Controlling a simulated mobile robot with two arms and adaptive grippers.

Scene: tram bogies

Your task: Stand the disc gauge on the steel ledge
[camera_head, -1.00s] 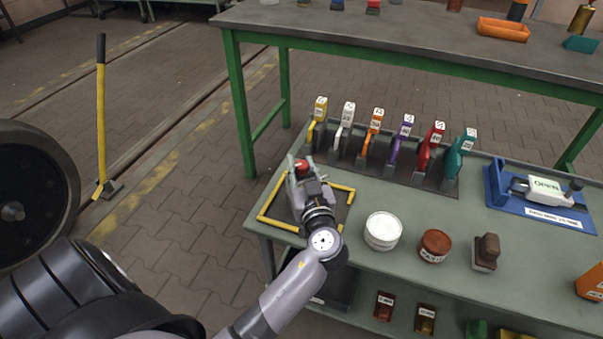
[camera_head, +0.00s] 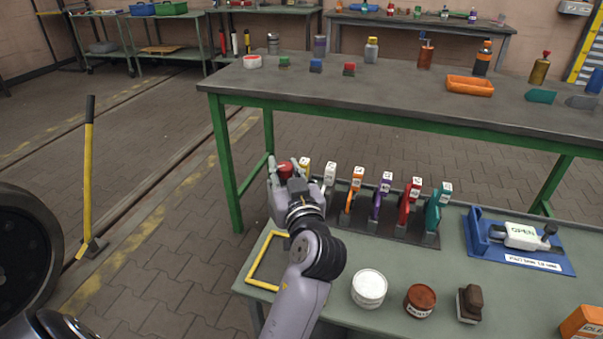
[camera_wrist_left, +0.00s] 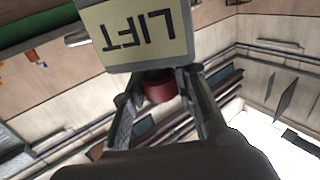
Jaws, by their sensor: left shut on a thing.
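My left gripper (camera_head: 286,178) is raised above the far left corner of the green worktable, near the left end of a gauge rack. It is shut on a red-knobbed piece (camera_head: 286,169). In the left wrist view, the red knob (camera_wrist_left: 158,88) sits between the fingertips. A grey block with a cream LIFT label (camera_wrist_left: 142,34) is just beyond it, reading upside down. I cannot tell whether the block is joined to the knob. The disc gauge's disc is not visible, and I cannot identify the steel ledge with certainty. My right gripper is not in view.
The rack (camera_head: 430,239) holds several coloured-handled gauges. A green-framed bench (camera_head: 375,93) stands behind. A yellow lever (camera_head: 88,185) stands left.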

